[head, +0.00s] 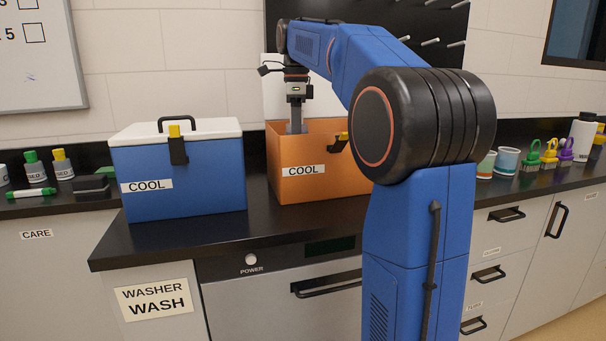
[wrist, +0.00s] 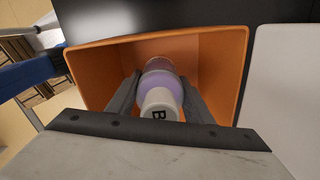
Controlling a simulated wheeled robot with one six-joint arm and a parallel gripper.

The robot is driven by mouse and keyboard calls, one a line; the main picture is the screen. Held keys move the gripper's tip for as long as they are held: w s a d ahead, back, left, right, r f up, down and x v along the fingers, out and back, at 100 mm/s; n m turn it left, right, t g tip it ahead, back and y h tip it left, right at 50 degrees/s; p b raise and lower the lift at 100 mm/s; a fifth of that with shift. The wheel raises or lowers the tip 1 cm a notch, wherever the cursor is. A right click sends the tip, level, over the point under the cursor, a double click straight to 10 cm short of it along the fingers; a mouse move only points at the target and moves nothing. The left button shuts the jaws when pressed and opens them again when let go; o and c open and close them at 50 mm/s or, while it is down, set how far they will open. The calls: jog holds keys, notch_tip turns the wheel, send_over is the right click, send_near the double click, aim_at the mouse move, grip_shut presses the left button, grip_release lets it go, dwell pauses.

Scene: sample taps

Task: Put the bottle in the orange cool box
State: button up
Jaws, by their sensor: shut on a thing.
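The orange cool box (head: 313,191) stands on the dark counter, labelled COOL, with its white lid raised behind it. In the wrist view its open orange inside (wrist: 100,62) surrounds the bottle. My gripper (head: 297,128) reaches down into the box's opening from above. In the wrist view my gripper (wrist: 158,98) has a finger on each side of the bottle (wrist: 158,102) and is shut on it. The bottle has a pale cap marked B and a purplish body. Its lower end is hidden, so I cannot tell whether it touches the box floor. In the head view the box wall hides the bottle.
A closed blue cool box (head: 184,183) with a white lid stands left of the orange one. A dark pegboard (head: 385,30) is on the wall behind. My arm covers part of the counter.

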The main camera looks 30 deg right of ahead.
jog(key=shift+f, duration=3.85)
jog(key=o, duration=1.2)
jog(key=shift+f, duration=0.1)
notch_tip(320, 180, up, 12)
jog(key=shift+f, duration=0.25)
jog(key=shift+r, duration=0.35)
